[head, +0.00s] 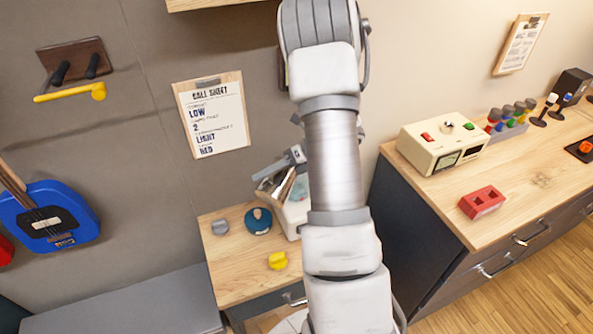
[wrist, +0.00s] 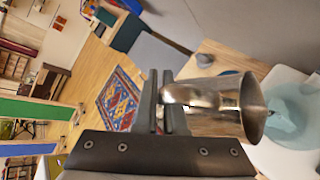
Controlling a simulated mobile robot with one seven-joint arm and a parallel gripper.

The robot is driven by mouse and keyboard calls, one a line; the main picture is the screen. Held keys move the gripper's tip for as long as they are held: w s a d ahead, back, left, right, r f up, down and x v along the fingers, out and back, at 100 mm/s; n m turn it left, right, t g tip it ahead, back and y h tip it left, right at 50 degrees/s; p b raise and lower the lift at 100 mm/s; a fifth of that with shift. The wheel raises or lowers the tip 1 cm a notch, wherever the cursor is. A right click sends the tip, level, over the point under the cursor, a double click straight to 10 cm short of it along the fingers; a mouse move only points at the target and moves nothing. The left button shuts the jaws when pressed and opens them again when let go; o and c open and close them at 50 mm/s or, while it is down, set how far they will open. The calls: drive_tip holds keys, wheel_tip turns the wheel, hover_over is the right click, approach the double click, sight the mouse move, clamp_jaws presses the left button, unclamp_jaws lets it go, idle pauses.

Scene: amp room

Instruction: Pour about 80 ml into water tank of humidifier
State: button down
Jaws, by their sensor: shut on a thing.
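My gripper (wrist: 160,100) is shut on the handle of a shiny metal jug (wrist: 222,108) in the wrist view. The jug's open rim faces right in that view, towards a white humidifier (wrist: 287,155) with a pale blue water tank (wrist: 292,115). The jug's rim overlaps the tank's near edge in the picture; I cannot tell whether they touch. No water stream is visible, and the jug's inside is hidden. In the head view my arm covers most of this spot. Part of a white body (head: 294,217), likely the humidifier, shows beside my arm, with my gripper (head: 290,160) above it.
The small wooden table (head: 235,262) also holds a grey knob-like object (head: 220,227), a round blue item (head: 258,220) and a yellow item (head: 278,261). A wooden-topped cabinet (head: 450,200) stands to the right, with a cream meter box (head: 440,140) and red block (head: 482,201).

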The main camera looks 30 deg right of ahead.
sight(260, 188)
drive_tip(key=shift+w+d+r+m+y+p, duration=0.15)
drive_tip(key=shift+w+d+r+y+p, duration=0.15)
drive_tip(key=shift+d+p, duration=0.15)
drive_tip(key=shift+w+d+r+m+y+p, duration=0.2)
drive_tip(key=shift+d+r+p, duration=0.15)
drive_tip(key=shift+d+p, duration=0.15)
drive_tip(key=shift+w+d+r+m+y+p, duration=0.2)
drive_tip(key=shift+d+r+p, duration=0.1)
drive_tip(key=shift+d+p, duration=0.15)
idle(1.8)
drive_tip(key=shift+n+h, duration=0.55)
drive_tip(key=shift+h, duration=0.35)
drive_tip(key=a+b, duration=0.1)
drive_tip(key=s+a+f+b, duration=0.1)
drive_tip(key=a+f+b, duration=0.1)
drive_tip(key=shift+s+a, duration=0.1)
drive_tip(key=shift+s, duration=0.15)
drive_tip(key=shift+a+f+h+b, duration=0.1)
drive_tip(key=shift+f+h+b, duration=0.2)
drive_tip(key=shift+f+b, duration=0.3)
drive_tip(key=shift+s+a+f+n+h+b, duration=0.2)
drive_tip(key=shift+a+f+n+h+b, duration=0.15)
drive_tip(key=shift+b, duration=0.65)
drive_tip(key=shift+s+a+n+t+h+b, duration=0.15)
drive_tip(key=shift+a+n+t+h+b, duration=0.2)
drive_tip(key=shift+h+b, duration=0.3)
drive_tip(key=shift+d, duration=0.1)
drive_tip(key=shift+f, duration=0.15)
